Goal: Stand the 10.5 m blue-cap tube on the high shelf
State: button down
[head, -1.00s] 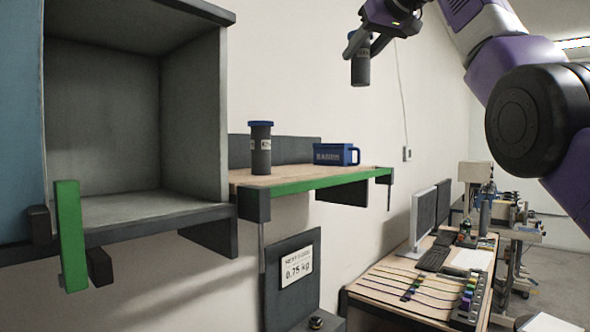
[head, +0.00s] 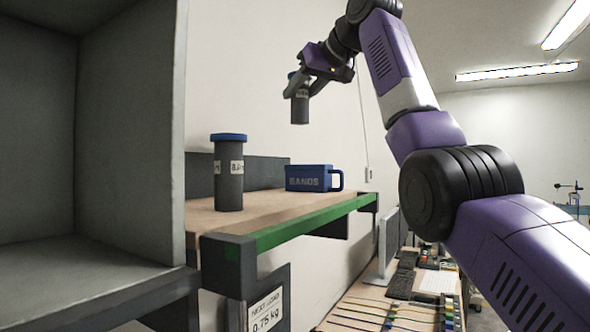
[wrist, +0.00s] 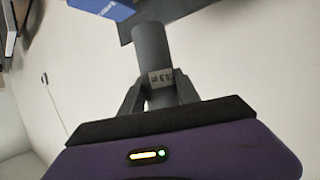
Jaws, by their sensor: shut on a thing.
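My gripper (head: 303,88) is shut on a dark grey tube (head: 300,108), held upright in the air above the back of the wooden shelf (head: 262,213). A little blue shows at its top. In the wrist view the held tube (wrist: 152,50) is between the fingers; its white label is small and seems to read about 10.5 m. The shelf has a green front edge. Another dark grey tube (head: 229,185) with a blue cap stands upright on the shelf at the left; its label is only partly readable.
A blue bin marked BANDS (head: 309,179) sits on the shelf, right of the standing tube. A grey open cabinet (head: 120,150) is close at the left. A load sign reading 0.75 kg (head: 266,313) hangs below the shelf. Bare board shows between tube and bin.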

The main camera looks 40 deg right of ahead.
notch_tip(320, 180, down, 17)
jog(key=shift+s+r, duration=0.1)
jog(key=shift+r, duration=0.05)
dwell(0.4)
jog(key=c, duration=0.9)
grip_release()
